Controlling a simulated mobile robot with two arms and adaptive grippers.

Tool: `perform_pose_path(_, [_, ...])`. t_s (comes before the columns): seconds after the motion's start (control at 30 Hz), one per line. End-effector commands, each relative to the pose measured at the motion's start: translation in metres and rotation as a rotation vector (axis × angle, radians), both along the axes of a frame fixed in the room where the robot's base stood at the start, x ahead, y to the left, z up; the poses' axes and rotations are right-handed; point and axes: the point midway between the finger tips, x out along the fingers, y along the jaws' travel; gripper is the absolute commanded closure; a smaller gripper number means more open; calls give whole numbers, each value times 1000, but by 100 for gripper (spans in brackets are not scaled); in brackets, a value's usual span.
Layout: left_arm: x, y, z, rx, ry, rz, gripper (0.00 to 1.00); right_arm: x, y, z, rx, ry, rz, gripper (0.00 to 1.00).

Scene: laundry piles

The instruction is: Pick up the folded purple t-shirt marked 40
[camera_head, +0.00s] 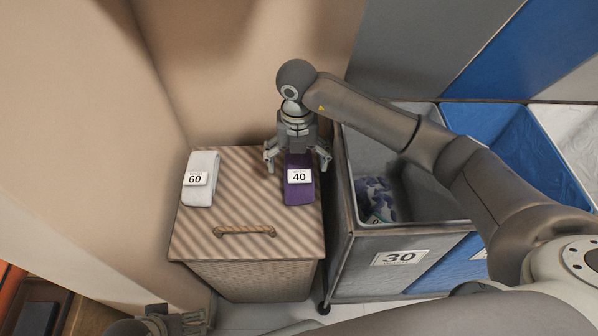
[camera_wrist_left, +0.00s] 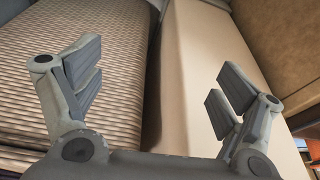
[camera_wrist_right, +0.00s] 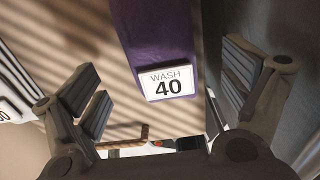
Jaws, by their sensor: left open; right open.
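The folded purple t-shirt (camera_head: 299,192) with a white 40 label lies on the right part of the striped hamper lid. My right gripper (camera_head: 298,165) is open above it, with one finger to each side of the shirt. In the right wrist view the shirt (camera_wrist_right: 155,45) and its "WASH 40" label show between the open fingers (camera_wrist_right: 165,95), apart from both. The shirt's far end is hidden under the gripper in the head view. My left gripper (camera_head: 180,322) is low at the front left; its open, empty fingers (camera_wrist_left: 158,85) show in the left wrist view.
A white folded garment marked 60 (camera_head: 201,190) lies on the left of the lid. The striped hamper (camera_head: 245,235) has a rope handle (camera_head: 244,231). A grey bin marked 30 (camera_head: 384,262) stands close on the right, beside a blue bin (camera_head: 500,130). Walls are behind and left.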

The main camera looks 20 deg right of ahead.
Motion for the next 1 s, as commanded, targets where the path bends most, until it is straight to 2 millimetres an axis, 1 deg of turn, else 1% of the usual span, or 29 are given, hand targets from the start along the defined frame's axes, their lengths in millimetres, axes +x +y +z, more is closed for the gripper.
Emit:
perform_pose_path(0.2, [-5, 1, 21, -1, -14, 1, 9, 2, -4, -29, 0, 3, -2, 5])
perform_pose_path(0.33, [-9, 2, 33, -1, -18, 2, 9, 2, -4, -44, -1, 1, -1, 5])
perform_pose_path(0.47, [-10, 2, 39, 0, -20, 2, 9, 2, -4, -50, 0, 1, -1, 5])
perform_pose_path(0.67, [-11, 2, 39, 0, -19, 2, 9, 3, -4, -50, -1, 0, 0, 5])
perform_pose_path(0.77, [-11, 2, 39, 0, -19, 2, 9, 3, -4, -49, -1, 0, 0, 17])
perform_pose_path(1.0, [-11, 2, 39, 0, -19, 2, 9, 3, -4, -49, -1, 0, 0, 48])
